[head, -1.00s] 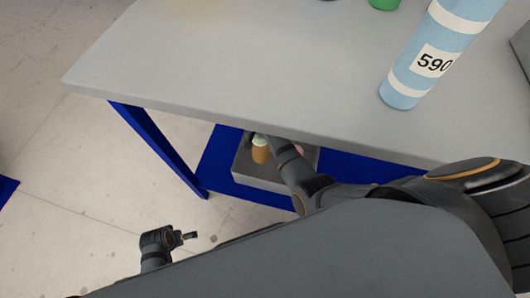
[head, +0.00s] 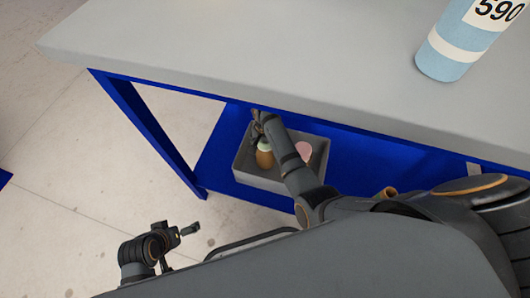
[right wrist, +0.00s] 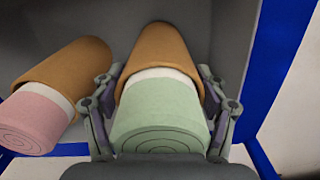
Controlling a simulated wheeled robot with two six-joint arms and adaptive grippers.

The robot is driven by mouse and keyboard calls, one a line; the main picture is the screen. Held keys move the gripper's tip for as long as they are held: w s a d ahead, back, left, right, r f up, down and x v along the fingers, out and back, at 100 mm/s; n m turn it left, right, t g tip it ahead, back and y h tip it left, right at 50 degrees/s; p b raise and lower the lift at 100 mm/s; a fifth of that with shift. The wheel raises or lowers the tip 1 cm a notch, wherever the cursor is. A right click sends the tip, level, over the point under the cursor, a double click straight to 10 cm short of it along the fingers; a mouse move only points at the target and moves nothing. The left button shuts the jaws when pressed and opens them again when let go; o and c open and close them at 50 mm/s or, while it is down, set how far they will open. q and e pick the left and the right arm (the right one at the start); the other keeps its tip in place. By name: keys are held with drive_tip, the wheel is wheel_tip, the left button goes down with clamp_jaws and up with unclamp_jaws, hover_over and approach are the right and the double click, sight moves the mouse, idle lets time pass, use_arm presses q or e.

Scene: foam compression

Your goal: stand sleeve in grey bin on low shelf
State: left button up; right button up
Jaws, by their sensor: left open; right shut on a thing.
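The sleeve (head: 265,158) is orange, with a pale green foam roll in its top and a white band between. It stands roughly upright inside the grey bin (head: 251,179) on the low blue shelf. In the right wrist view, my right gripper (right wrist: 157,80) is shut on this sleeve (right wrist: 158,50), one finger on each side; the green roll (right wrist: 165,112) faces the camera. Whether its base touches the bin floor is hidden. In the head view my right gripper (head: 258,128) is at its top. My left gripper (head: 190,229) is open and empty, low above the floor.
A second orange sleeve with a pink roll (head: 304,151) is in the bin, leaning beside the held one in the right wrist view (right wrist: 45,85). The grey tabletop (head: 250,60) overhangs the shelf (head: 222,148). A blue leg (head: 150,125) stands left. A blue roll marked 590 (head: 450,55) stands on top.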

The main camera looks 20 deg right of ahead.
drive_tip(key=shift+f+b, duration=0.35)
drive_tip(key=shift+f, duration=0.5)
use_arm(q)
drive_tip(key=shift+w+d+f+t, duration=0.15)
drive_tip(key=shift+f+t, duration=0.15)
drive_tip(key=shift+f, duration=0.15)
drive_tip(key=shift+w+d+f+t, duration=0.15)
drive_tip(key=shift+f+t, duration=0.15)
drive_tip(key=shift+f, duration=0.15)
use_arm(e)
drive_tip(key=shift+r, duration=0.1)
use_arm(q)
drive_tip(key=shift+s, duration=0.1)
use_arm(e)
drive_tip(key=o, duration=1.6)
